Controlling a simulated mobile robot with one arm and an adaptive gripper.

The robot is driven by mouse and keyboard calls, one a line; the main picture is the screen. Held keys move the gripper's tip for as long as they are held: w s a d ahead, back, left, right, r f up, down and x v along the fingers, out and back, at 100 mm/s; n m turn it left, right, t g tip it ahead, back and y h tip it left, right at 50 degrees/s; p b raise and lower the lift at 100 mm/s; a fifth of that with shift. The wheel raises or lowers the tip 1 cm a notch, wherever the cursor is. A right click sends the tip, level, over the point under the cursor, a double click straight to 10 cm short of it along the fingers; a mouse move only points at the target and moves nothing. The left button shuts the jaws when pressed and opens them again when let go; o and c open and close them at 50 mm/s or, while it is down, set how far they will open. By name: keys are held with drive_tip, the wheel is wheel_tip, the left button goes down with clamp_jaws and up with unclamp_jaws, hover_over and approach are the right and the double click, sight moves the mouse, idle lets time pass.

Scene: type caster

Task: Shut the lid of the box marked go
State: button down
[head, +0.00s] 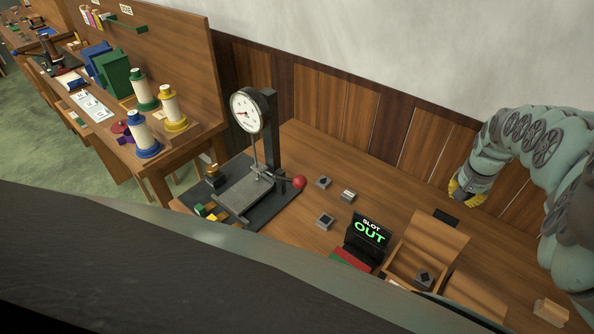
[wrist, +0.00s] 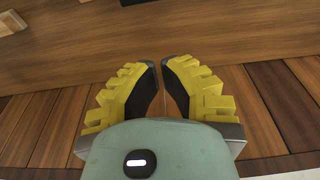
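An open wooden box (head: 399,284) stands at the front right of the workbench, with its lid (head: 427,241) raised and leaning back. A dark block with a diamond mark shows inside it. I cannot read a "go" mark on the box, and my own body hides part of its front. My gripper (head: 466,197) is above the back of the bench, up and right of the box, apart from it. In the wrist view my gripper (wrist: 161,68) has its yellow fingers drawn together, tips almost meeting, with nothing between them.
A black display (head: 369,230) reading "SLOT OUT" stands just left of the box. A dial press (head: 252,112) with a red-knobbed lever is farther left. Several small grey blocks (head: 325,221) lie between. A dark flat piece (head: 446,217) lies behind the lid. A wood-panelled wall closes the back.

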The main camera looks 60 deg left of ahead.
sight(452, 217)
drive_tip(key=s+f+p, duration=0.1)
drive_tip(key=p, duration=0.1)
drive_tip(key=s+d+f+p, duration=0.1)
drive_tip(key=s+p, duration=0.1)
drive_tip(key=shift+s+d+f, duration=0.1)
drive_tip(key=shift+f, duration=0.15)
idle(0.4)
drive_tip(key=shift+s+r+t+p, duration=0.2)
drive_tip(key=shift+s+t+p, duration=0.3)
drive_tip(key=shift+p, duration=0.45)
idle(1.2)
drive_tip(key=shift+s+d+p, duration=0.1)
drive_tip(key=shift+s+p, duration=0.15)
drive_tip(key=shift+p, duration=0.05)
drive_tip(key=shift+s+d+r+t+y+p, duration=0.15)
drive_tip(key=shift+s+t+y+p, duration=0.15)
drive_tip(key=shift+s+p, duration=0.15)
